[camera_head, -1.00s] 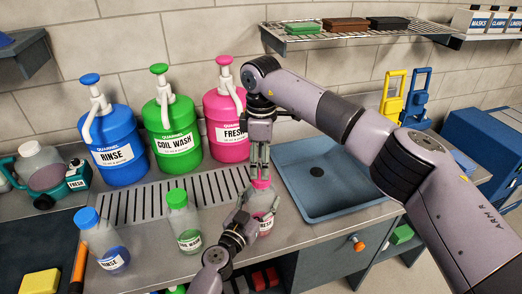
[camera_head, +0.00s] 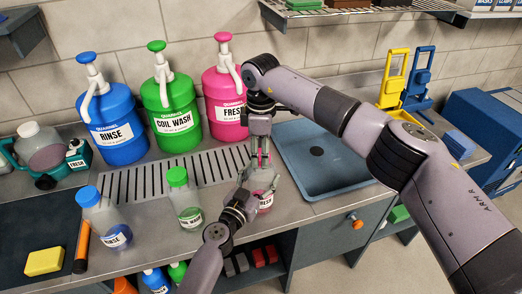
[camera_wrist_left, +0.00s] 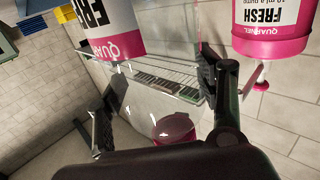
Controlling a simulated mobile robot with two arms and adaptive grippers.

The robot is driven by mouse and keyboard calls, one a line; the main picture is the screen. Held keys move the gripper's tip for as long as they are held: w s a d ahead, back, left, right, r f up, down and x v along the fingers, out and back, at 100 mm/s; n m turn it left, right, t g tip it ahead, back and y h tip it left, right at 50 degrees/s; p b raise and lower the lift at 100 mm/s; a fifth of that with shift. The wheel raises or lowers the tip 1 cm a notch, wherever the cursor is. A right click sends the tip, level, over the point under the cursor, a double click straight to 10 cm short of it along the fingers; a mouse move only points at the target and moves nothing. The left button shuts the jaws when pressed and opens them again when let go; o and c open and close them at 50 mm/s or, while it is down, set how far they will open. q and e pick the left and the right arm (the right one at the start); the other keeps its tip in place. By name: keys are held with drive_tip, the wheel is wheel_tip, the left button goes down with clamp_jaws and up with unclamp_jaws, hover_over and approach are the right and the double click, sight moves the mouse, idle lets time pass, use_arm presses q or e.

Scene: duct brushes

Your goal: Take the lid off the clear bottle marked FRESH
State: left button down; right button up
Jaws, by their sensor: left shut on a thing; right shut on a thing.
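The clear bottle marked FRESH (camera_head: 265,203) stands upright at the counter's front edge, with pink liquid low inside. My left gripper (camera_head: 254,196) is shut on its body from the front left. The bottle's label also shows large and upside down in the left wrist view (camera_wrist_left: 112,30). My right gripper (camera_head: 261,152) reaches down from above and is shut on the pink lid (camera_head: 266,159), partly hidden by its fingers. The lid is right over the bottle's top; I cannot tell whether they still touch.
Clear bottles marked RINSE (camera_head: 107,220) and COIL WASH (camera_head: 186,205) stand to the left. The blue (camera_head: 112,130), green (camera_head: 172,115) and pink (camera_head: 226,100) pump containers stand behind. A blue sink tray (camera_head: 325,165) lies to the right.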

drive_tip(key=c, duration=0.7)
drive_tip(key=n, duration=1.2)
drive_tip(key=shift+n, duration=0.3)
drive_tip(key=n, duration=0.6)
drive_tip(key=shift+n, duration=0.3)
drive_tip(key=n, duration=0.8)
drive_tip(key=shift+r, duration=0.1)
drive_tip(key=n, duration=0.6)
drive_tip(key=shift+w+n, duration=0.1)
drive_tip(key=shift+n, duration=0.3)
drive_tip(key=n, duration=0.6)
drive_tip(key=shift+n, duration=0.3)
drive_tip(key=n, duration=1.3)
drive_tip(key=shift+n, duration=0.3)
drive_tip(key=shift+r, duration=0.25)
drive_tip(key=shift+r, duration=0.9)
